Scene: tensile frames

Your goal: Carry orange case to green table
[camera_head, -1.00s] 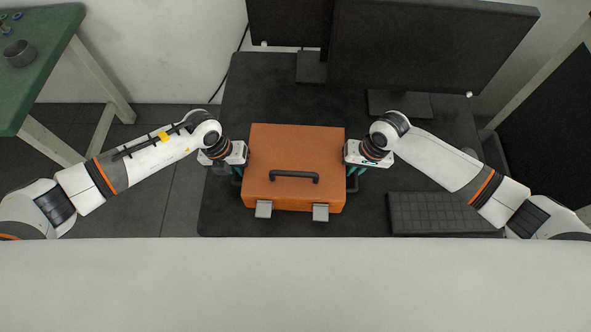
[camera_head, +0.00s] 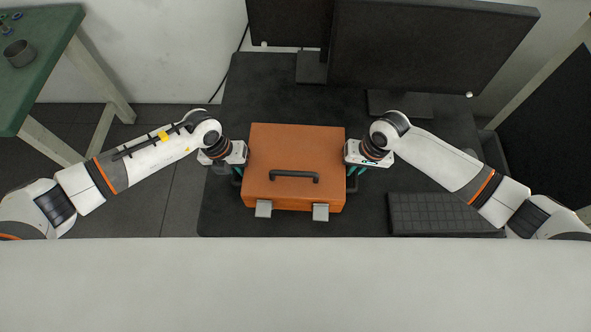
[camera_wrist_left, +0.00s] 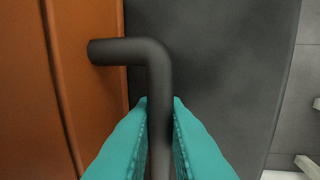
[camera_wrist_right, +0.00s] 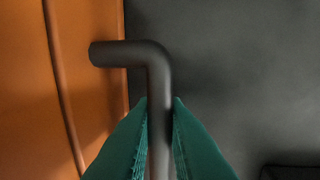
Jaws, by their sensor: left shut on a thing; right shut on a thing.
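The orange case (camera_head: 295,150) is on or just over the dark desk in the head view, its black top handle and two grey latches showing. I cannot tell whether it touches the desk. My left gripper (camera_head: 238,172) is at its left side, and the left wrist view shows the teal fingers (camera_wrist_left: 160,135) shut on a dark side handle (camera_wrist_left: 158,90). My right gripper (camera_head: 354,172) is at its right side, its fingers (camera_wrist_right: 160,135) shut on the other side handle (camera_wrist_right: 158,90). The green table (camera_head: 50,50) stands at the upper left, partly out of frame.
The dark desk (camera_head: 270,90) carries two black monitors (camera_head: 430,50) at the back and a keyboard (camera_head: 440,212) at the right. A metal cup (camera_head: 19,54) and small items are on the green table. Tiled floor lies between the two tables.

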